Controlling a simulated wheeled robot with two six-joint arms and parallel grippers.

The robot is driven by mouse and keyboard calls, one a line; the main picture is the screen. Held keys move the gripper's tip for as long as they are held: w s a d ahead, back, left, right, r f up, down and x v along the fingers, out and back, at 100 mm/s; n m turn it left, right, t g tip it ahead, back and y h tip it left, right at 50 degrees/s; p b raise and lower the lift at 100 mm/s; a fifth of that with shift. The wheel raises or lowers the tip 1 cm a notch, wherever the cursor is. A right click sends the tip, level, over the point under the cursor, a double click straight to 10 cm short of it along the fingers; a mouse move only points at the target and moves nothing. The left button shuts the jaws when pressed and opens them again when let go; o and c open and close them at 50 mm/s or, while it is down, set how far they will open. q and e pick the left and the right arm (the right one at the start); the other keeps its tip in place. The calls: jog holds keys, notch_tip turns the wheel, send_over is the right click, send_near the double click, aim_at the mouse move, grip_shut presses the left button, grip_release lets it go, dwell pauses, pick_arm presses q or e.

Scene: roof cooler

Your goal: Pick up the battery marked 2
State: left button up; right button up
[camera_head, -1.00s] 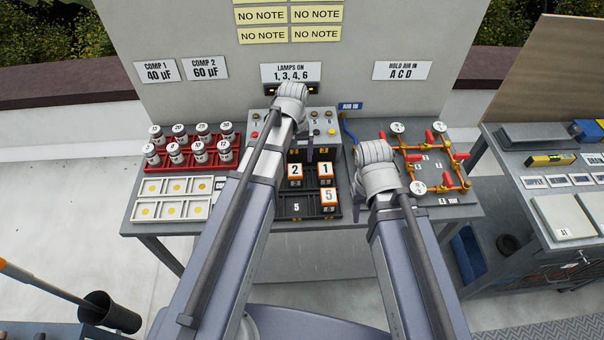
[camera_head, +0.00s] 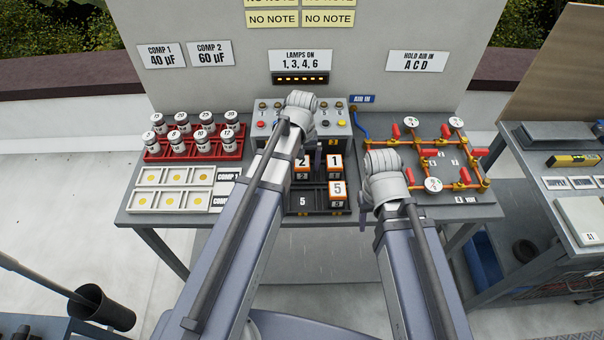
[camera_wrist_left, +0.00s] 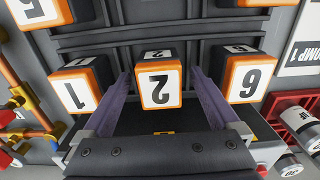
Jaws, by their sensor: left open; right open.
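The battery marked 2 (camera_head: 301,164) is a black and orange block with a white label, in the black tray (camera_head: 318,212), partly behind my left arm. It fills the middle of the left wrist view (camera_wrist_left: 158,88), upside down there. My left gripper (camera_wrist_left: 161,76) is open, with one purple finger on each side of this battery and narrow gaps to it. In the head view my left wrist (camera_head: 300,106) hides most of that gripper. My right gripper (camera_head: 362,182) is to the right of the tray, apart from the batteries, its fingers mostly hidden behind my wrist.
Battery 1 (camera_wrist_left: 77,90) and battery 6 (camera_wrist_left: 244,78) stand close beside my left fingers. The control box (camera_head: 336,125) stands behind the tray. Red-handled pipework (camera_head: 445,185) is right, a red capacitor rack (camera_head: 195,152) left.

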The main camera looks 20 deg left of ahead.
pick_arm(q)
jog(key=shift+f, duration=0.2)
grip_shut()
dwell(0.7)
